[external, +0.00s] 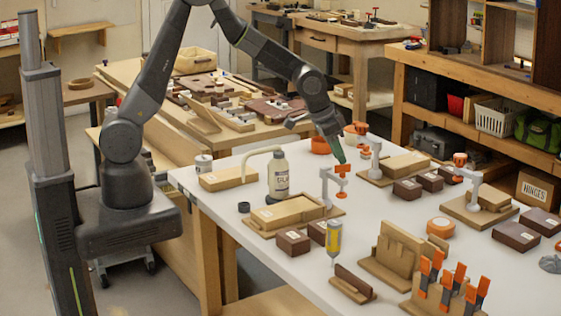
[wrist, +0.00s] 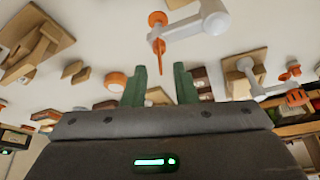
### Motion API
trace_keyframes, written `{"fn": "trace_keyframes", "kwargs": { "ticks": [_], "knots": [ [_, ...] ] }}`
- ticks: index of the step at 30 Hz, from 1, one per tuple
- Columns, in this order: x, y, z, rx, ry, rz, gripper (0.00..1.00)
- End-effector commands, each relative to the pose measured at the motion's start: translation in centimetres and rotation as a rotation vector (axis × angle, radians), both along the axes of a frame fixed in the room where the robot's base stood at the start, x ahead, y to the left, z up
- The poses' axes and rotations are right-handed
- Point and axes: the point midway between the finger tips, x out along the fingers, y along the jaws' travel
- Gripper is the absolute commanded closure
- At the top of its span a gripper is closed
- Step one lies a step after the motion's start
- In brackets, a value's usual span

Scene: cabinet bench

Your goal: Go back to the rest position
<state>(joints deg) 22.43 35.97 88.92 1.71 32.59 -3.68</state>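My gripper (external: 339,154) is at the end of my arm, above the white bench. Its green fingers also show in the wrist view (wrist: 160,84), apart with a clear gap and nothing held between them. A white clamp with an orange screw (external: 342,172) stands just below the fingertips in the external view. In the wrist view the clamp (wrist: 185,27) lies ahead of the fingers, its orange tip close to the line of the gap. I cannot tell whether the fingers touch the clamp.
The white bench (external: 375,215) is crowded. A glue bottle (external: 279,176) stands left of the gripper, a yellow bottle (external: 333,238) nearer the front. More clamps (external: 473,182), dark boxes (external: 407,189) and an orange roll (external: 440,227) lie to the right. The air above the bench is free.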

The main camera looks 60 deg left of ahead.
Motion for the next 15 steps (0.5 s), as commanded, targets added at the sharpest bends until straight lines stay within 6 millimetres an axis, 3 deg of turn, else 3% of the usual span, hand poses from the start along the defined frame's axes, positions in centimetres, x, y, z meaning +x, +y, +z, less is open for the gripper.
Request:
{"fn": "trace_keyframes", "kwargs": {
  "ticks": [15],
  "knots": [
    [-3.1, 1.1, 8.2, -0.001, -0.004, 0.0, 0.74]
  ]
}}
